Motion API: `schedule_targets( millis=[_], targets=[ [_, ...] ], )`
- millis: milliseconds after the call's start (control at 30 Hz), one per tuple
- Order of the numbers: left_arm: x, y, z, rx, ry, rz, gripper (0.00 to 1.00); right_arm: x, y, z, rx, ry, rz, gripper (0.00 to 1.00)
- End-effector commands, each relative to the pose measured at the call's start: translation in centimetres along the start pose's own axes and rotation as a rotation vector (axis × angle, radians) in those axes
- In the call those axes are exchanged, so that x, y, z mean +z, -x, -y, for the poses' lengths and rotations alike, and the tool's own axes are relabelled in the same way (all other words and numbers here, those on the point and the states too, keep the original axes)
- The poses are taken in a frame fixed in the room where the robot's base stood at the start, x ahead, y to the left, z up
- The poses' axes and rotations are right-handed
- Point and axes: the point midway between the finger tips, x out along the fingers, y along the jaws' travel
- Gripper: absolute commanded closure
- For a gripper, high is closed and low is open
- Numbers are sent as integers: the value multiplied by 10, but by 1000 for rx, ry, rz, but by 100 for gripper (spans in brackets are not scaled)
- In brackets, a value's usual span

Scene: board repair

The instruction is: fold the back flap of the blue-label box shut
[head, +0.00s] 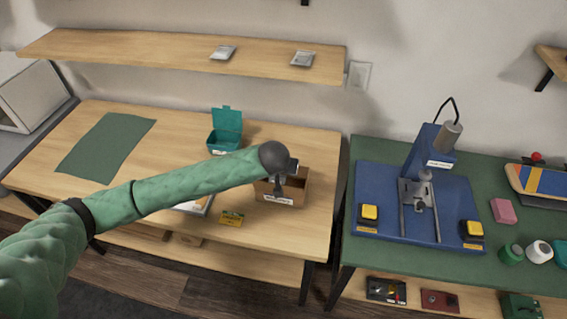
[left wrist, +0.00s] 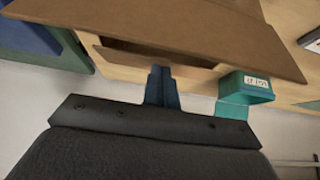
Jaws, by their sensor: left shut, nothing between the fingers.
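The open cardboard box (head: 300,190) stands near the right end of the wooden table. A pale label shows on its front, too small to tell if it is blue. My left gripper (head: 281,188) is above the box, its fingers pointing down; my arm and wrist hide part of the box. I cannot tell whether the fingers touch the cardboard. My right gripper is not in view.
A teal open-lidded bin (head: 226,130) stands behind and left of the box; it also shows in the left wrist view (left wrist: 240,95). The blue press (head: 400,190) is on the green bench to the right. A shelf (head: 180,50) hangs above.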

Motion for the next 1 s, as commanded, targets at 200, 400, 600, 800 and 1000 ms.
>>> schedule_targets(
  millis=[200, 400, 600, 800, 1000],
  targets=[
    [10, -4, 0, 1, 1, -107, 100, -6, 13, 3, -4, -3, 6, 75],
    [13, -5, -1, 1, 1, -104, 100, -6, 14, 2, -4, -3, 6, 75],
    [15, -7, 0, 0, 1, -103, 100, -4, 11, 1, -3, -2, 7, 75],
    [16, -8, 0, 0, 0, -102, 100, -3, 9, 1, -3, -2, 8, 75],
    [16, -8, 0, 0, 0, -101, 100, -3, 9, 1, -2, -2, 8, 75]
  ],
)
